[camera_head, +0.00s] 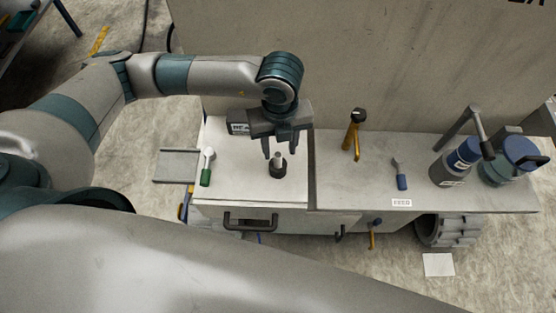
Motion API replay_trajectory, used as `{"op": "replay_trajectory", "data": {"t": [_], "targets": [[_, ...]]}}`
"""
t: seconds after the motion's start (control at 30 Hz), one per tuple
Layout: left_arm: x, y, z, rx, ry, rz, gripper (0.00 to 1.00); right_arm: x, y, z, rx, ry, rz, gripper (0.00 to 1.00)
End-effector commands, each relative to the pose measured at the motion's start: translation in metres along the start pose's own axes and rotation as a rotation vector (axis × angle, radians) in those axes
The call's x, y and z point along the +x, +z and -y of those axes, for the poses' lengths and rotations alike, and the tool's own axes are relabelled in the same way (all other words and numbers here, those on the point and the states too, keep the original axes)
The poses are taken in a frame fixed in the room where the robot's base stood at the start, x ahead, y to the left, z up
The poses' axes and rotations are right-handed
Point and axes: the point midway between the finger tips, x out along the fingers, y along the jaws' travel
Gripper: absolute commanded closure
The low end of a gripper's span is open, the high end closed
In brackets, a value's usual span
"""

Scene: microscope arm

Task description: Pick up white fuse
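A small pale upright piece, which looks like the white fuse (277,157), stands in a dark round base (278,171) on the white left part of the bench (240,186). My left gripper (279,151) hangs just over it with its fingers pointing down and spread apart. The fingers are around or just behind the piece's top; I cannot tell whether they touch it. My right gripper is not in view.
A tall panel (370,70) stands behind the bench.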

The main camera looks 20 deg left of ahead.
Motion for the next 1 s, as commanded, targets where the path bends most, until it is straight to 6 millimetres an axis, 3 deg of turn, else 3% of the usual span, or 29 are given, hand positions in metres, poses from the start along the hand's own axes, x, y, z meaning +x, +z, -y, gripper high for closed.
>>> {"op": "replay_trajectory", "data": {"t": [0.27,0.5,0.7,1.0], "targets": [[0.005,0.002,-0.001,-0.003,0.003,-0.001,0.6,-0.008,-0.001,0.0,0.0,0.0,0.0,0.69],[0.03,0.005,-0.004,-0.004,0.004,-0.001,0.6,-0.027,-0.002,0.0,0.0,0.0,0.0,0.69],[0.05,0.005,-0.003,-0.001,0.002,0.0,0.6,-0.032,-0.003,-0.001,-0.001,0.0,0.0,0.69],[0.052,0.005,-0.003,-0.001,0.001,0.0,0.6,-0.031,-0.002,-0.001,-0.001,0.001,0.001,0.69]]}}
